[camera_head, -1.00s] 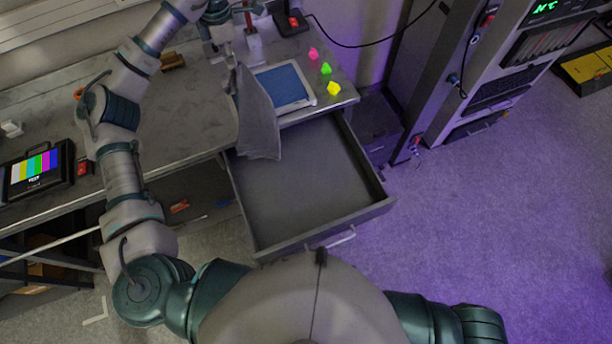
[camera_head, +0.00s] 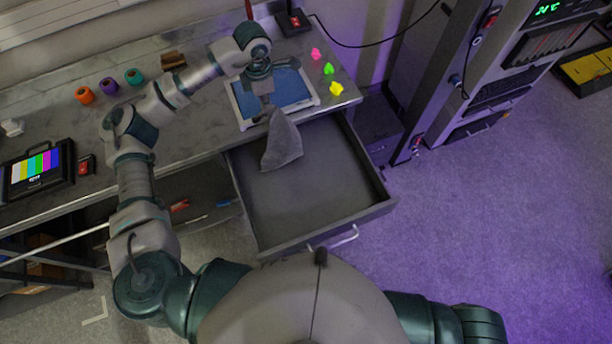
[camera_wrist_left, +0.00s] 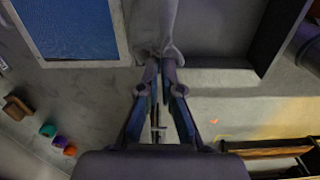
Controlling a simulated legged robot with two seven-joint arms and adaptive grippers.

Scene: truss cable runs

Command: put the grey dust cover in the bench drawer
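The grey dust cover (camera_head: 283,143) hangs as a limp, tapering cloth from my left gripper (camera_head: 268,110). In the left wrist view the left fingertips (camera_wrist_left: 160,64) are closed on the edge of the cover (camera_wrist_left: 155,25). The bench drawer (camera_head: 325,199) is pulled out and looks empty inside. The cover hangs over the drawer's back left part; I cannot tell whether its lower end touches the drawer floor. The drawer also shows in the left wrist view (camera_wrist_left: 215,30). My right gripper is out of view.
A blue-topped framed panel (camera_head: 287,92) lies on the bench behind the drawer. Pink, green and yellow pieces (camera_head: 335,88) sit to its right. Coloured rolls (camera_head: 109,86) and a colour-bar monitor (camera_head: 38,167) stand at left. A rack (camera_head: 470,80) stands to the right.

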